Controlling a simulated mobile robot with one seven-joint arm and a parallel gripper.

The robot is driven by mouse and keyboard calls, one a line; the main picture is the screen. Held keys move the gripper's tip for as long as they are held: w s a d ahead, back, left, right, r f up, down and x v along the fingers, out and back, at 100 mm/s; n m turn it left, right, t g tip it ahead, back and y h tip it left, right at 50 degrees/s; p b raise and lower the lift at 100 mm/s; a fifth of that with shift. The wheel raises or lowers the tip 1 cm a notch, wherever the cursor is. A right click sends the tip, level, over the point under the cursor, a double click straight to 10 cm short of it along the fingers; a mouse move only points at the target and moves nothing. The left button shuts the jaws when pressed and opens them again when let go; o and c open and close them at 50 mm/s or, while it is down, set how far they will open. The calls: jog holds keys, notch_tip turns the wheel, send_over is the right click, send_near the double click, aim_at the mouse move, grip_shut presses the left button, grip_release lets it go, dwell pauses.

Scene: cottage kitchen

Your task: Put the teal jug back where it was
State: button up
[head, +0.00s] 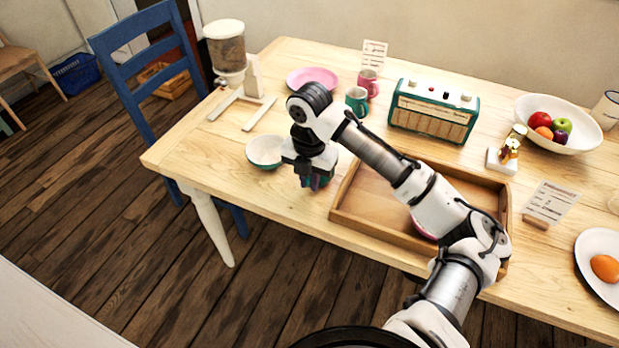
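My gripper (315,183) points down over the near edge of the wooden table, between a teal-and-white bowl (265,151) and a wooden tray (345,208). A small patch of teal (329,180) shows beside the fingers; it may be the teal jug, but my gripper hides most of it. I cannot tell whether the fingers are closed on it. A teal mug (356,101) stands farther back, in front of a pink mug (369,83).
A teal radio (434,110) stands behind the tray. A pink plate (312,78), a dispenser on a white stand (226,50), a fruit bowl (587,137) and a small figurine (509,150) stand around. My arm crosses the tray, partly hiding a pink item in it.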

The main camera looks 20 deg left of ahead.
jog(key=o, duration=0.3)
jog(key=shift+o, duration=0.2)
jog(key=shift+r, duration=0.1)
notch_tip(320, 180, up, 12)
jog(key=shift+r+b, duration=0.15)
jog(key=shift+b, duration=0.15)
